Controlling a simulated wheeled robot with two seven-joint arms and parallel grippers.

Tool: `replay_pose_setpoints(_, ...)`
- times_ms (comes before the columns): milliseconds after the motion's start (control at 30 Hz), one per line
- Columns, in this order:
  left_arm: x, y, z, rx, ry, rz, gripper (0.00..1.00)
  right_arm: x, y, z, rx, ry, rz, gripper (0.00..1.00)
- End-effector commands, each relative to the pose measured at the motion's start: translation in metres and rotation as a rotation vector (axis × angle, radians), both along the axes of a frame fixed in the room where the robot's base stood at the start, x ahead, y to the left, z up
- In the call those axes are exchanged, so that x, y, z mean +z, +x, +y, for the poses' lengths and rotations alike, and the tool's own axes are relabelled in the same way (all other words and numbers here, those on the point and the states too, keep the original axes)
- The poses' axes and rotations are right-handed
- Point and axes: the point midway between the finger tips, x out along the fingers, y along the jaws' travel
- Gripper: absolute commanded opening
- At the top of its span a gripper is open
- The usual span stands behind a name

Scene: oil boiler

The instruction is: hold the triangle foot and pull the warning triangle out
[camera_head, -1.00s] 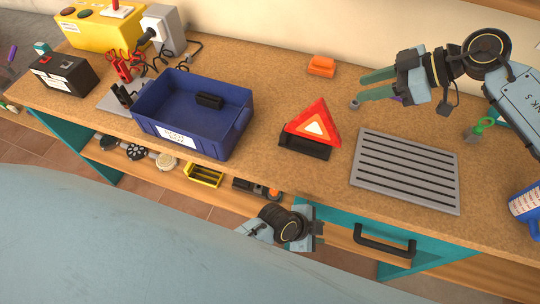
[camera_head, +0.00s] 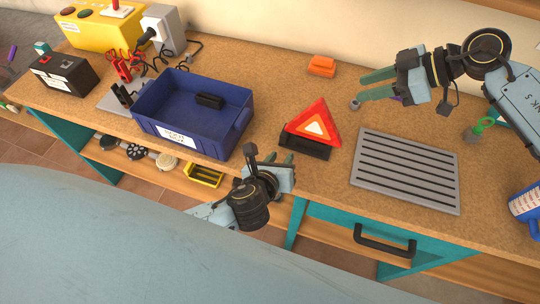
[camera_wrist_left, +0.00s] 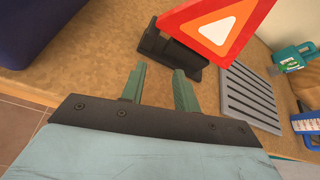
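The red warning triangle (camera_head: 314,124) with a white centre stands upright in its black foot (camera_head: 305,146) on the wooden bench, between the blue crate and the grey slotted plate. Both also show in the left wrist view, the triangle (camera_wrist_left: 219,27) at the top and the foot (camera_wrist_left: 170,47) below it. My left gripper (camera_head: 281,156) is just in front of the foot, at the bench's front edge. In the left wrist view its green fingers (camera_wrist_left: 158,87) are apart with nothing between them. My right gripper (camera_head: 362,88) is open and empty above the bench, to the triangle's upper right.
A blue crate (camera_head: 240,126) with a small black item stands left of the triangle. The grey slotted plate (camera_head: 405,170) lies to its right. An orange block (camera_head: 322,66) is behind it. A blue labelled container (camera_head: 526,205) is at the far right.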

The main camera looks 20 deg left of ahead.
Motion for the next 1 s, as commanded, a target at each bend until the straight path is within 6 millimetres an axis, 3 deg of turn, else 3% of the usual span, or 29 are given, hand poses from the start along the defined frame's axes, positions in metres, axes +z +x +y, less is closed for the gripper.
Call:
replay_pose_setpoints(133,0.009,-0.009,0.017,-0.077,0.198,-0.073,0.31,0.000,0.000,0.000,0.000,0.000,0.000,0.36)
replay_pose_setpoints(333,0.010,-0.003,0.022,-0.104,0.274,-0.103,0.31,0.000,0.000,0.000,0.000,0.000,0.000,0.36)
replay_pose_setpoints(1000,-0.032,0.099,0.021,-0.100,0.268,-0.100,0.31,0.000,0.000,0.000,0.000,0.000,0.000,0.36)
